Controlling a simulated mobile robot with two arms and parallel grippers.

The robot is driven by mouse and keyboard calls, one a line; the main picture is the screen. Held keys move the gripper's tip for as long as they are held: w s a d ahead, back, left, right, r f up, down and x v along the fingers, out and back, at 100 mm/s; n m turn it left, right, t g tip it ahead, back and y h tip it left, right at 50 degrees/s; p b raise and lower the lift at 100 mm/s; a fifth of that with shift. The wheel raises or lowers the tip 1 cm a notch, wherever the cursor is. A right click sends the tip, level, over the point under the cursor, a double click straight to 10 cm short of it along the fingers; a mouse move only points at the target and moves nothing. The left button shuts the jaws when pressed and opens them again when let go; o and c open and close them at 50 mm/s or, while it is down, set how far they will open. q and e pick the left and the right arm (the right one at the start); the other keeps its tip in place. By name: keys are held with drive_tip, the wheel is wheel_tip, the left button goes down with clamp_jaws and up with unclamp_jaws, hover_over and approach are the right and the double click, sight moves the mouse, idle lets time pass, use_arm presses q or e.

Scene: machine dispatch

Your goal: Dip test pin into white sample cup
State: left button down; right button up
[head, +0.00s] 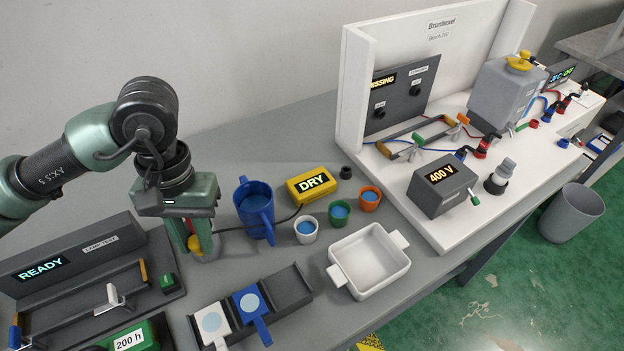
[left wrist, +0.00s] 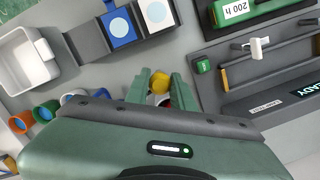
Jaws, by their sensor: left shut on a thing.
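The white sample cup (head: 306,230), with blue liquid inside, stands on the grey bench between the blue jug and the green cup. My left gripper (head: 200,246) is low over the bench, left of the blue jug and apart from the white cup. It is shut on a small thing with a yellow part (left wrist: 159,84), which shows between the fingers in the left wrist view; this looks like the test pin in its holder. A dark cable runs from there to the yellow meter (head: 313,184) reading DRY. The fingers hide most of the pin. My right gripper is out of view.
A blue jug (head: 255,208) stands close right of the gripper. A green cup (head: 339,213), an orange cup (head: 370,199) and a white tray (head: 341,277) lie further right. A lamp test stand (head: 90,250) is at left. A dark rack (head: 291,288) is in front.

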use_arm(q)
drive_tip(key=shift+r+p, duration=0.4)
drive_tip(key=shift+r, duration=0.9)
wheel_tip(320, 180, down, 5)
drive_tip(key=shift+r, duration=0.1)
idle(0.3)
